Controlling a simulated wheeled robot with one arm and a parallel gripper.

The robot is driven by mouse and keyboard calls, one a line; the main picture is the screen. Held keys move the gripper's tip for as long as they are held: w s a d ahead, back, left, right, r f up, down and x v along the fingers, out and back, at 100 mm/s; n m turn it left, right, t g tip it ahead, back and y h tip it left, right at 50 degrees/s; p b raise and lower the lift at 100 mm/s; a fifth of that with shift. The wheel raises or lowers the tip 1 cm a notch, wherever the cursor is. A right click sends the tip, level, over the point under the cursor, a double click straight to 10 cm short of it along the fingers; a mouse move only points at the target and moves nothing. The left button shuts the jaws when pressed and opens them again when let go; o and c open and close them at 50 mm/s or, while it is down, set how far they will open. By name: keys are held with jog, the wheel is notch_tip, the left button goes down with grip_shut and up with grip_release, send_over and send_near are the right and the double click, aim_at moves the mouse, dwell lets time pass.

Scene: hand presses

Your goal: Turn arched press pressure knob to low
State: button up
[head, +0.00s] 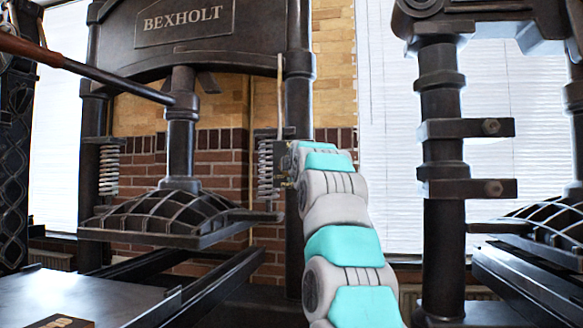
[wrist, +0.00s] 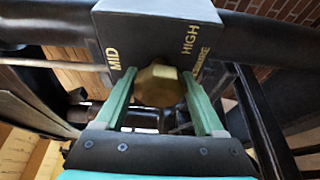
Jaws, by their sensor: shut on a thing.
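The arched press (head: 190,30), dark metal with BEXHOLT on its arch, stands at the left of the head view. My arm reaches its right-hand post, where the gripper end is small and partly hidden. In the wrist view, a brass pressure knob (wrist: 158,92) with a pale mark on top sits against a dark box (wrist: 155,30). The box is lettered MID at the left and HIGH at the right, with a partly covered word beside HIGH. My gripper (wrist: 160,76) has its two green fingers shut on the knob, one on each side. No LOW lettering shows.
A second dark press (head: 440,150) stands at the right of the head view. A long lever (head: 110,75) crosses the left of the arched press. A coil spring (head: 265,170) hangs close by my gripper end. A metal table (head: 70,290) lies at the lower left.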

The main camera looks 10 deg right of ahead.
jog(key=shift+f, duration=0.1)
jog(key=o, duration=1.3)
jog(key=shift+o, duration=0.2)
jog(key=s+b, duration=0.2)
jog(key=s, duration=0.5)
jog(key=shift+s+b, duration=0.4)
